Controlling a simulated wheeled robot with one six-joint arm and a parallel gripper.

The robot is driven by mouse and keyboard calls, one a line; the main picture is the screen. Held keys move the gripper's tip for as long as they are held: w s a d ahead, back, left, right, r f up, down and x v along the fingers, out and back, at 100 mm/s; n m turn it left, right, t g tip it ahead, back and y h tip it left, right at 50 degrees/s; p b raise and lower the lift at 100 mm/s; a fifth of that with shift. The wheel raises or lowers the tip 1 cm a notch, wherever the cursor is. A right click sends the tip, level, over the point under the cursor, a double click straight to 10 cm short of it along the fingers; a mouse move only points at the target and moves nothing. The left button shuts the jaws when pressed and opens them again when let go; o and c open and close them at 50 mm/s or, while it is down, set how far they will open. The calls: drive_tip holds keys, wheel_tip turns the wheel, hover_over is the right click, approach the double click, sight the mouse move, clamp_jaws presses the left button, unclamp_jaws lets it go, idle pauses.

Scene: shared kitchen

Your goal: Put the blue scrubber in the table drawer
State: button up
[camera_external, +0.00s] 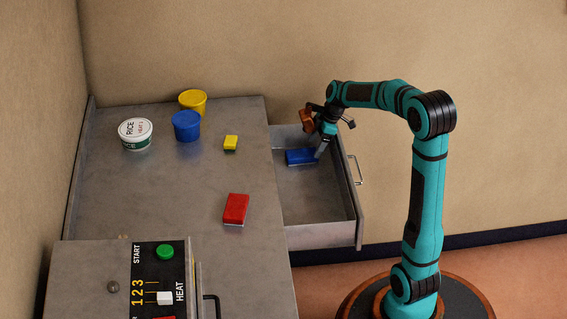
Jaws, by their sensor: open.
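The blue scrubber (301,157) is a flat blue block lying inside the open table drawer (318,207), toward its far end. The drawer is pulled out from the right side of the grey table (180,215). My gripper (322,150) is open, pointing down over the drawer, at the right end of the scrubber. I cannot tell whether a fingertip touches the scrubber. Part of my gripper hides the drawer's far right corner.
A red block (236,208) and a yellow block (231,142) lie on the table. A blue tub (187,125), a yellow tub (193,100) and a white rice tub (136,133) stand farther back. A control box (115,275) stands at the front left. The drawer's near part is empty.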

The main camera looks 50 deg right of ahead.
drive_tip(key=v, duration=0.9)
drive_tip(key=s+a+r+m+t+h, duration=0.3)
drive_tip(key=s+a+r+m+t, duration=0.6)
drive_tip(key=s+a+r+t, duration=0.5)
drive_tip(key=s+a+r, duration=0.7)
drive_tip(key=r, duration=0.1)
drive_tip(key=shift+s+a+r+m, duration=0.2)
drive_tip(key=shift+a+r+m, duration=0.1)
drive_tip(key=shift+m, duration=0.1)
